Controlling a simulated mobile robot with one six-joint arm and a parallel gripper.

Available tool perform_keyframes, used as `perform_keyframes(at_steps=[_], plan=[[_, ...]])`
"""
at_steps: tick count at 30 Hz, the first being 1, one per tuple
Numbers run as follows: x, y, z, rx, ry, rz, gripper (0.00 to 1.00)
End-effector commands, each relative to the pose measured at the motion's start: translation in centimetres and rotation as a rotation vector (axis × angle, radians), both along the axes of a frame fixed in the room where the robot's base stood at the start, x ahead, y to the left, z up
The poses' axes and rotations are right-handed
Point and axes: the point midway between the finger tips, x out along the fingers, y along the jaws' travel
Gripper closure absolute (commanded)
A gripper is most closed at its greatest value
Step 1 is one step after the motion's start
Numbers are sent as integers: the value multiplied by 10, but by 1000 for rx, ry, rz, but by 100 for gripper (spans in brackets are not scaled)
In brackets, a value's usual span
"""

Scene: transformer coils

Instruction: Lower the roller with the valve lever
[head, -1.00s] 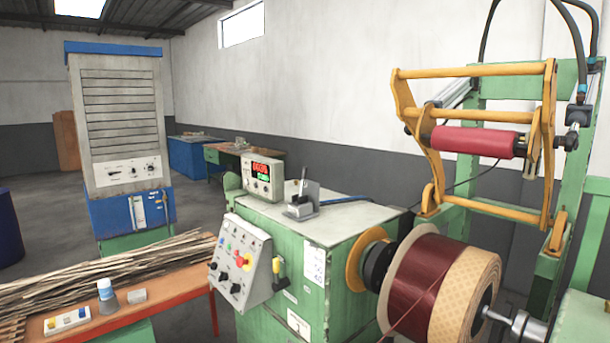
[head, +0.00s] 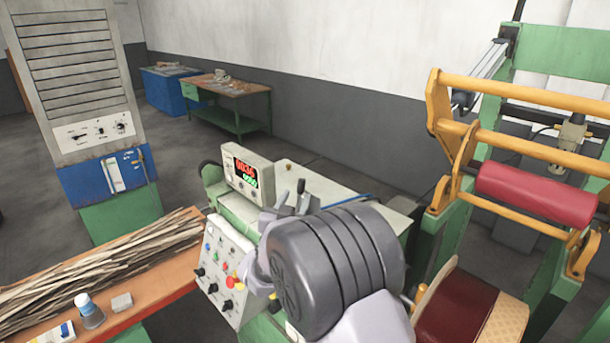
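The red roller (head: 535,196) hangs in its yellow frame at the right, above the dark red coil (head: 465,315), with a gap between them. The valve lever (head: 300,194) stands on top of the green machine cabinet, behind the control panel. Grey parts of my arm cover much of the cabinet's front. My gripper (head: 283,207) appears as light grey pieces close beside the lever. Its fingertips are partly hidden by my arm, so I cannot tell whether it touches the lever or is open or shut.
The sloped control panel (head: 225,272) and the display box (head: 248,176) are close to my arm. An orange bench (head: 150,292) with wooden strips stands at the left. A green-legged table (head: 232,95) stands farther back. Open floor lies between.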

Motion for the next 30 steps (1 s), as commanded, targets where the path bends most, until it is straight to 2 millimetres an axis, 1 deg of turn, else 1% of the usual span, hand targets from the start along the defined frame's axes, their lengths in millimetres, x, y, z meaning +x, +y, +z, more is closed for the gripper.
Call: perform_keyframes(at_steps=[1,3,6,10,12,15,23,29,30], plan=[[14,-4,2,0,-1,-2,60],[33,-8,2,1,0,-2,60],[56,-12,2,1,-1,-1,60],[78,-17,1,0,0,-1,60],[86,-18,1,0,1,1,60],[92,-19,1,-1,0,1,60],[94,-20,1,-1,1,1,60],[93,-20,1,-1,1,1,98],[93,-20,1,-1,1,1,100]])
